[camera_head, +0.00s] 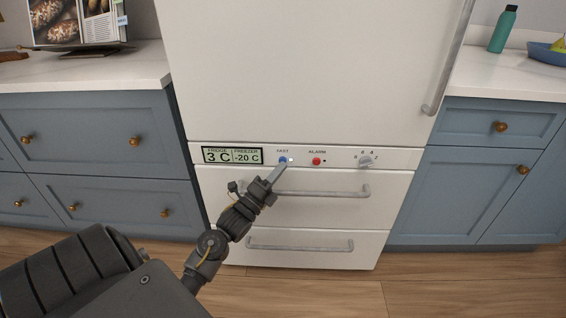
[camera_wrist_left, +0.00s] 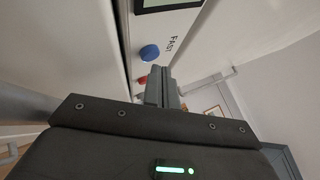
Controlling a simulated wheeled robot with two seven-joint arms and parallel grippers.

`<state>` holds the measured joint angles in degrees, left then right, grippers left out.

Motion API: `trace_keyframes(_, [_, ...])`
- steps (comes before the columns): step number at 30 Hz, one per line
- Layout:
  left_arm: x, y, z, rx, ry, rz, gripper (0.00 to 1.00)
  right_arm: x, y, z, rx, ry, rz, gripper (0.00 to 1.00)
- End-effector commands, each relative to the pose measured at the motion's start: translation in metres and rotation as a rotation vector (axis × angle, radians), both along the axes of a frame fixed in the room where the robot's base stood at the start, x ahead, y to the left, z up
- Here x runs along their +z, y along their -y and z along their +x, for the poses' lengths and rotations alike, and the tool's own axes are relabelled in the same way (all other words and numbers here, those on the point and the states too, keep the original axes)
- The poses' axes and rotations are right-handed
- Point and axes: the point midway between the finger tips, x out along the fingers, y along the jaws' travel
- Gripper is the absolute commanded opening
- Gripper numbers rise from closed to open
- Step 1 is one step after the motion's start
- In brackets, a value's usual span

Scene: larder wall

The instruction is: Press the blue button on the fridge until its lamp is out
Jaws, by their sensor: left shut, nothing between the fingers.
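The white fridge (camera_head: 300,70) has a control strip across its front. The blue button (camera_head: 283,159) sits on the strip under the word FAST. A small lamp (camera_head: 291,160) just right of it looks bright white, so lit. My left gripper (camera_head: 281,168) is shut and empty, its tips just below the blue button. In the left wrist view the blue button (camera_wrist_left: 149,52) shows clear beyond the shut fingertips (camera_wrist_left: 160,70), with a small gap in the picture. I cannot tell whether they touch the panel. The lamp is not visible there. My right gripper is not in view.
A red ALARM button (camera_head: 316,161) with a dark lamp, then a knob (camera_head: 365,160), lie right of the blue button. A display (camera_head: 232,155) reads 3 C and -20 C. Drawer handles (camera_head: 320,191) stick out below. Blue cabinets (camera_head: 85,140) flank the fridge.

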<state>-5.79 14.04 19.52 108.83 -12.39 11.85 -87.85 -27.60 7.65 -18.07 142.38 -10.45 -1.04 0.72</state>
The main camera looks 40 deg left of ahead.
Motion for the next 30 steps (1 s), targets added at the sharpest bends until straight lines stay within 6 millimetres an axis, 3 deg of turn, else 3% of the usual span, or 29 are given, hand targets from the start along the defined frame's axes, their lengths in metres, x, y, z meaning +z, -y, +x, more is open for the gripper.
trace_keyframes(30, [0.0004, -0.0054, 0.0061, 0.000, 0.000, 0.000, 0.00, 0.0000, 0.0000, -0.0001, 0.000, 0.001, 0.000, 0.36])
